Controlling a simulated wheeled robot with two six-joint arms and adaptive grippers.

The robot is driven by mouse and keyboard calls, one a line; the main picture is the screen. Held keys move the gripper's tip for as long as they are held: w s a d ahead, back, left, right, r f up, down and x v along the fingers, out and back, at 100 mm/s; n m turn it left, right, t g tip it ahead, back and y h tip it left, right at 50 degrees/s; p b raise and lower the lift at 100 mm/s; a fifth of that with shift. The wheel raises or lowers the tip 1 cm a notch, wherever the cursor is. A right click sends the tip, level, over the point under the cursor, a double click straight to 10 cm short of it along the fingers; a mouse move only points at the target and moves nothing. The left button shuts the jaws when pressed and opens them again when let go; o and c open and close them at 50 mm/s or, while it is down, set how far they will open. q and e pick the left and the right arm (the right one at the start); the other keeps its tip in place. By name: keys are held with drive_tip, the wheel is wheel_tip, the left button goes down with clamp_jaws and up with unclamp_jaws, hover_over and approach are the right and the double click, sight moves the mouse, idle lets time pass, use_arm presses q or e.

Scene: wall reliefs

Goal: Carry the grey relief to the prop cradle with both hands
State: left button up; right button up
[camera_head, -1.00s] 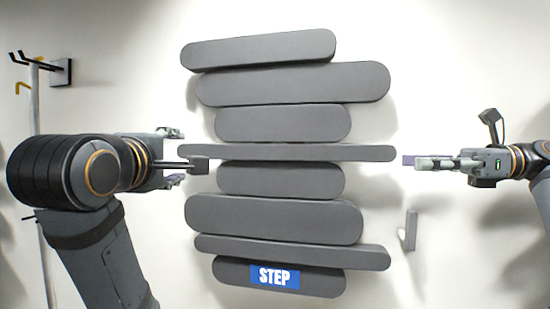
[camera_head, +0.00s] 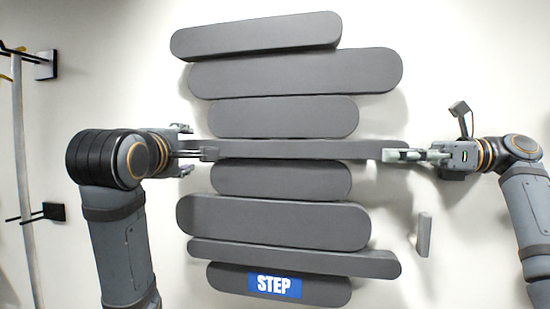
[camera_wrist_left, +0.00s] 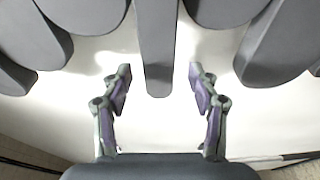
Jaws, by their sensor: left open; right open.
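The grey relief (camera_head: 285,118) is a stack of several rounded horizontal bars on the pale wall, with a blue STEP label (camera_head: 274,285) on its lowest bar. My left gripper (camera_head: 188,152) is open at the left end of the long thin middle bar (camera_head: 300,149). In the left wrist view, the end of that bar (camera_wrist_left: 157,60) lies between the two spread fingers (camera_wrist_left: 158,85), with a gap on each side. My right gripper (camera_head: 400,154) is open at the right end of the same bar; whether it touches the bar cannot be told. I cannot make out a prop cradle.
A small grey bracket (camera_head: 424,235) sticks out of the wall at the lower right of the relief. At the far left are black wall hooks (camera_head: 45,212) and a pale pole (camera_head: 22,180). The wall beside the relief is otherwise bare.

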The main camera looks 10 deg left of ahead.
sight(188, 148)
use_arm(q)
drive_tip(key=x, duration=0.3)
drive_tip(key=shift+w+a+r, duration=0.1)
drive_tip(key=shift+a, duration=0.15)
use_arm(e)
drive_tip(key=a, duration=0.4)
drive_tip(key=shift+s+r, duration=0.15)
drive_tip(key=shift+s, duration=0.2)
use_arm(q)
drive_tip(key=shift+w, duration=0.3)
use_arm(e)
drive_tip(key=shift+a, duration=0.3)
use_arm(q)
drive_tip(key=shift+w, duration=0.35)
use_arm(e)
drive_tip(key=shift+w, duration=0.25)
use_arm(q)
drive_tip(key=shift+d, duration=0.1)
drive_tip(key=shift+s, duration=0.2)
drive_tip(key=c, duration=0.5)
use_arm(e)
drive_tip(key=shift+s, duration=0.15)
drive_tip(key=c, duration=0.5)
use_arm(q)
clamp_jaws()
use_arm(e)
clamp_jaws()
